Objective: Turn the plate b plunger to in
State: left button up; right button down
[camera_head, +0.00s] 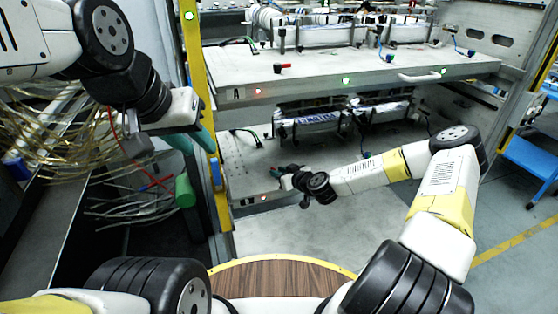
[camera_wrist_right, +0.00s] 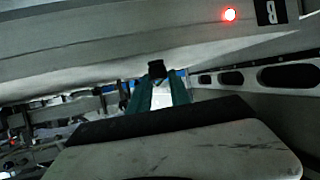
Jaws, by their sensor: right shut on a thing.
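Plate b is the lower grey plate (camera_head: 245,170) in the head view. It shows in the right wrist view with a "B" label (camera_wrist_right: 271,12) and a lit red lamp (camera_wrist_right: 229,15). The plate b plunger shows in the right wrist view as a small black knob (camera_wrist_right: 157,69) at the plate's edge, between my teal fingertips. My right gripper (camera_head: 284,171) is at the front edge of plate b, shut on the plunger. In the head view the plunger is hidden by the gripper. My left gripper (camera_head: 195,138) hangs at the upper left, away from the plates; its finger gap is unclear.
Upper plate A (camera_head: 330,65) overhangs plate b, with a red plunger (camera_head: 283,68), a green lamp (camera_head: 346,79) and a handle (camera_head: 420,77). A yellow post (camera_head: 198,80) stands left of the plates, near my left gripper. Loose wires (camera_head: 140,185) hang at left. Floor ahead is clear.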

jog(key=m+t+h, duration=0.1)
jog(key=h, duration=0.1)
jog(key=a+m+h, duration=0.1)
jog(key=m, duration=0.1)
jog(key=shift+s+r+m+t+h, duration=0.1)
jog(key=shift+m+t+h, duration=0.2)
jog(key=shift+t+h, duration=0.1)
jog(key=m+h, duration=0.2)
jog(key=h, duration=0.1)
jog(key=shift+m, duration=0.4)
jog(key=m+h, duration=0.4)
jog(key=h, duration=0.2)
jog(key=shift+m+g, duration=0.3)
jog(key=shift+m, duration=0.4)
jog(key=c, duration=1.5)
grip_release()
jog(key=shift+d, duration=0.1)
